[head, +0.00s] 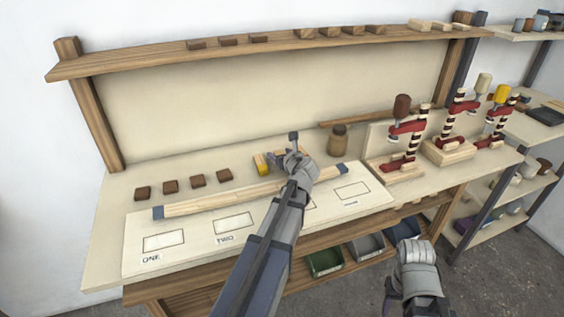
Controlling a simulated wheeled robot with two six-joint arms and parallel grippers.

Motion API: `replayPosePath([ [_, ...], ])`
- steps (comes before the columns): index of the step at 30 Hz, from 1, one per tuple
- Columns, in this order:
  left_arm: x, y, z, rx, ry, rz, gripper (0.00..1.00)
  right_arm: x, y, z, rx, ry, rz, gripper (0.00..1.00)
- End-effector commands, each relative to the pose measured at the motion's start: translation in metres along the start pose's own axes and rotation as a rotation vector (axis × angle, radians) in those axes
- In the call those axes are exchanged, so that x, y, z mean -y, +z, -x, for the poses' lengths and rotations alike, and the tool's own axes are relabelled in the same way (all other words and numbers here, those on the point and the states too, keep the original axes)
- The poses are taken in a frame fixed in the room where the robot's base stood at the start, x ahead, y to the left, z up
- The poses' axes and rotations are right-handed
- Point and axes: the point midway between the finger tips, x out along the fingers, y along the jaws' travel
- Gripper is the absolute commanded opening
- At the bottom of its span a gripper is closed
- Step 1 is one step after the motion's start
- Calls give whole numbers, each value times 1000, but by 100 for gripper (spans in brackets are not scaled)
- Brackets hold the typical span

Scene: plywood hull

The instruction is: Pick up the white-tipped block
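I cannot make out a white tip on any block on the bench. A yellow-ended block (261,164) lies on the bench just left of my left gripper (282,147). A small piece of another wooden block (279,154) shows behind that gripper; its end is hidden. The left gripper's two dark fingers look spread apart, over the bench behind the long wooden bar. I cannot tell whether they touch the block. My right gripper (405,296) hangs low in front of the bench, its fingers mostly hidden.
Several dark blocks (197,181) stand in a row at left. A long blue-ended bar (230,196) lies across the marked board (190,250). A brown jar (338,141) and red clamps (408,130) stand at right. Bins (325,261) sit below; a shelf (130,65) runs above.

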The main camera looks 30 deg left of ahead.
Motion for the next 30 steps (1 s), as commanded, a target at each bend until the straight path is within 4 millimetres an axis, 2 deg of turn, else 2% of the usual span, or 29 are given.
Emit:
replayPosePath([
  [2, 0, 0, 0, 0, 0, 0, 59, 0, 0, 0, 0, 0, 0, 50],
  [18, 0, 0, 0, 0, 0, 0, 0, 0, 0, 0, 0, 0, 0, 50],
  [30, 0, 1, 1, 0, 0, 0, 0, 0, 0, 1, 0, 0, 0, 50],
])
